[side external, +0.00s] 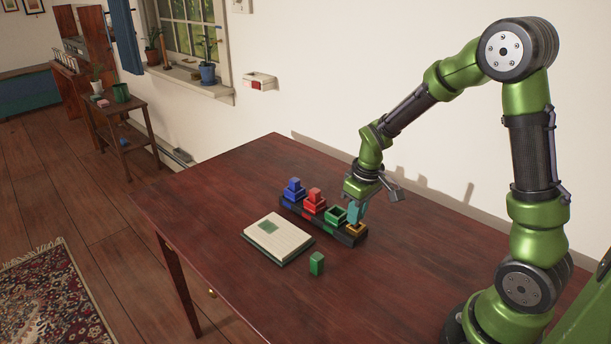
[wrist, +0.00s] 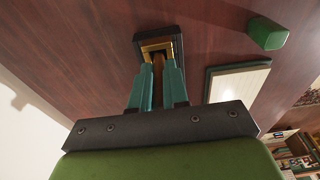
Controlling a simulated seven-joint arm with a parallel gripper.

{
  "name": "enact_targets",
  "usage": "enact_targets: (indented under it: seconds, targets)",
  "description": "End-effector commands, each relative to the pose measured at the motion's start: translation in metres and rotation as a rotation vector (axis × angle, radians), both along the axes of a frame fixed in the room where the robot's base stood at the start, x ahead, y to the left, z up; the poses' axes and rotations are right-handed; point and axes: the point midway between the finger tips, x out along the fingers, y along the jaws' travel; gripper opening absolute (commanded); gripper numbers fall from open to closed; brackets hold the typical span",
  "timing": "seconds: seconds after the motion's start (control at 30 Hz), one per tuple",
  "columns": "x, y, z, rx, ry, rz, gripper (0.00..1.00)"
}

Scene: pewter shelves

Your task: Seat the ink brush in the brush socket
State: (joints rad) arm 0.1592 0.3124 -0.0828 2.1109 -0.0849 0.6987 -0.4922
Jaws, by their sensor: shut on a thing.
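My gripper (side external: 355,213), with teal fingers, is at the right end of a dark rack (side external: 330,224) on the table. In the wrist view its fingers (wrist: 159,72) are shut on a narrow brown piece, which appears to be the ink brush (wrist: 158,70). The brush's far end lies over or inside a gold-rimmed square socket (wrist: 147,49), apparently the brush socket; how deep it sits cannot be told. The socket also shows as a yellow-orange square (side external: 356,229) in the side view, where the fingers hide the brush.
The rack also carries a blue stepped piece (side external: 294,188), a red stepped piece (side external: 315,199) and an open green socket (side external: 336,214). The table's left side is clear.

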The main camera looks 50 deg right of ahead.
Motion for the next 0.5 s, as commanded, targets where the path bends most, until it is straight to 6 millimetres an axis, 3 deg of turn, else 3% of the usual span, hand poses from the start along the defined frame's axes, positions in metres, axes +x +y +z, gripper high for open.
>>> enact_targets:
  seconds: [0.03,0.07,0.2,0.5]
  targets:
    - [-0.0003,0.0001,-0.0022,0.001,0.002,0.0,0.0]
    - [-0.0002,0.0001,-0.0019,0.0,0.001,0.0,0.17]
    - [-0.0002,0.0001,-0.0016,0.0,0.001,0.0,0.39]
    - [-0.0001,0.0001,-0.0003,0.0,0.0,0.0,0.4]
